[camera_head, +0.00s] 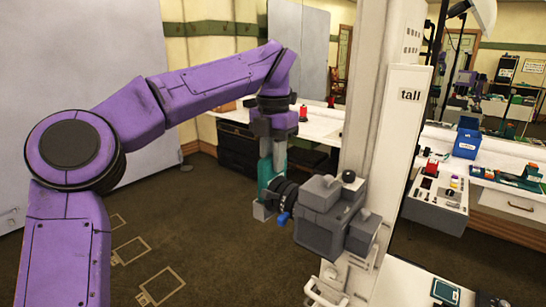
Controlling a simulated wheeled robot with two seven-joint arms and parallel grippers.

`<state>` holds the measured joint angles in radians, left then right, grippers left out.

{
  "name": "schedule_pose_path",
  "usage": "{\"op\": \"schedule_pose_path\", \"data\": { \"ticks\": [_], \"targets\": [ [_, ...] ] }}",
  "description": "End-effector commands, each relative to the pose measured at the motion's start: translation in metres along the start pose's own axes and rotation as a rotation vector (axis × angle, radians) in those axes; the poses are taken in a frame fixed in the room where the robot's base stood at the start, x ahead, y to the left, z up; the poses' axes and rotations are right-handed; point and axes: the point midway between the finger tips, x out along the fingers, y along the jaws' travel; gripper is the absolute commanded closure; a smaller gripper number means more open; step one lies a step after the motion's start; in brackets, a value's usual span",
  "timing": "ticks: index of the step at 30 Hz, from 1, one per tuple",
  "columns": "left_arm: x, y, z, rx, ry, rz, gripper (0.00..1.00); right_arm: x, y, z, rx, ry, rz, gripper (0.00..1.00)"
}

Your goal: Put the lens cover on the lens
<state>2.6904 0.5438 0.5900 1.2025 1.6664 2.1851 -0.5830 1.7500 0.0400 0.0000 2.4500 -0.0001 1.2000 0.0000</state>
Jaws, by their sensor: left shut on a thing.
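A grey boxy camera (328,205) is mounted on the pale upright column. Its dark, ringed lens (287,196) points to the left. My left gripper (265,192) comes down from the purple arm, just left of the lens front. A small blue knob (284,218) shows under the lens. My right gripper is not in view.
The tall pale column (405,130), labelled "tall", stands right beside the camera. A white counter (325,122) with a red item (303,112) runs behind. A blue bin (467,142) and a control panel (436,195) are at right. The dark floor (205,250) at lower left is open.

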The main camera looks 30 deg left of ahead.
Motion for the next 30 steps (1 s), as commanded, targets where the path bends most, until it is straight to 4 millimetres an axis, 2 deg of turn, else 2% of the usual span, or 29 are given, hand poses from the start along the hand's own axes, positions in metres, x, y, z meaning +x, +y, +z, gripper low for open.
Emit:
{"op": "schedule_pose_path", "data": {
  "ticks": [23, 24, 26, 30],
  "targets": [
    [0.017, 0.0, 0.0, 0.0, 0.0, 0.0, 1.0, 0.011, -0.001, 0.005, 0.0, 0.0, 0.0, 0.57],
    [0.017, 0.0, 0.0, 0.0, 0.0, 0.0, 0.67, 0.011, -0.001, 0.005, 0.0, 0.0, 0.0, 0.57],
    [0.017, 0.0, 0.0, 0.0, 0.0, 0.0, 0.48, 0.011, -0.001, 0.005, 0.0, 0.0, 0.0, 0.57],
    [0.017, 0.0, 0.0, 0.0, 0.0, 0.0, 0.47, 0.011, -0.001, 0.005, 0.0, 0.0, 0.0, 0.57]
  ]
}}
